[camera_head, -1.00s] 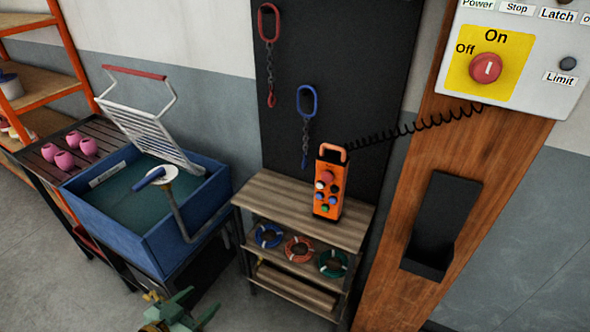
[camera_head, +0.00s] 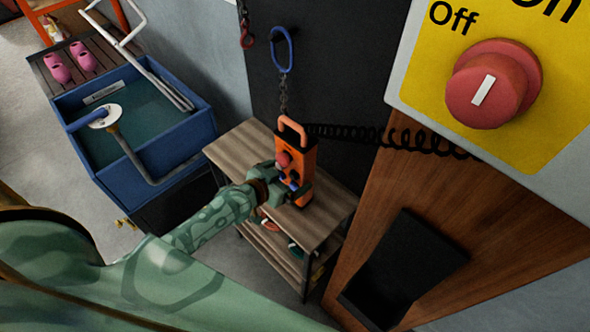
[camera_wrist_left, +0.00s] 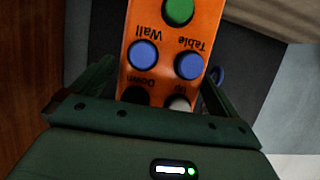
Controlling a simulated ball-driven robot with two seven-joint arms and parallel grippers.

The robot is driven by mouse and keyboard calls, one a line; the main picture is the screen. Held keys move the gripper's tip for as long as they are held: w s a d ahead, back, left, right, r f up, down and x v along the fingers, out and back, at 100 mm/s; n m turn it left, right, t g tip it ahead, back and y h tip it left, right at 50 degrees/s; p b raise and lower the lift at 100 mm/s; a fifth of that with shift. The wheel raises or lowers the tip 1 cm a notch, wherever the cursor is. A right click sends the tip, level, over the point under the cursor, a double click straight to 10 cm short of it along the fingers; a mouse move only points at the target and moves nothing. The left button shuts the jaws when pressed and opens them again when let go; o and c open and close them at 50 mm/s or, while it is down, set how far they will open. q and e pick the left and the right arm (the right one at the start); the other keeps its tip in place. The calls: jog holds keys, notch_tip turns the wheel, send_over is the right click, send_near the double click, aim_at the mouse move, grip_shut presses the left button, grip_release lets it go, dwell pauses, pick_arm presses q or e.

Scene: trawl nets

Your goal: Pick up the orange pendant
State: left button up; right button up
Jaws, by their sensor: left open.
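The orange pendant (camera_head: 309,162) stands upright on the top of a small wooden shelf (camera_head: 245,150). It has a loop handle on top and a red button on its face, and a coiled black cord (camera_head: 390,137) runs from it to the right. My left gripper (camera_head: 293,187) is at the pendant's lower front and hides part of it. In the left wrist view the pendant's button face (camera_wrist_left: 165,30) lies between the open fingers of my left gripper (camera_wrist_left: 158,95), with blue, green, black and white buttons showing. My right gripper is not in view.
A wooden post (camera_head: 480,215) with a black holder (camera_head: 405,265) stands to the right, below a control box with a big red knob (camera_head: 492,85). A blue tub (camera_head: 180,150) is at the left. A blue hook and chain (camera_head: 282,50) hangs behind the pendant.

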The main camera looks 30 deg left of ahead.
pick_arm(q)
jog(key=b+x, duration=0.1)
jog(key=x, duration=0.2)
jog(key=shift+w+f, duration=0.1)
jog(key=shift+w, duration=0.25)
jog(key=c, duration=1.2)
jog(key=shift+c, duration=0.2)
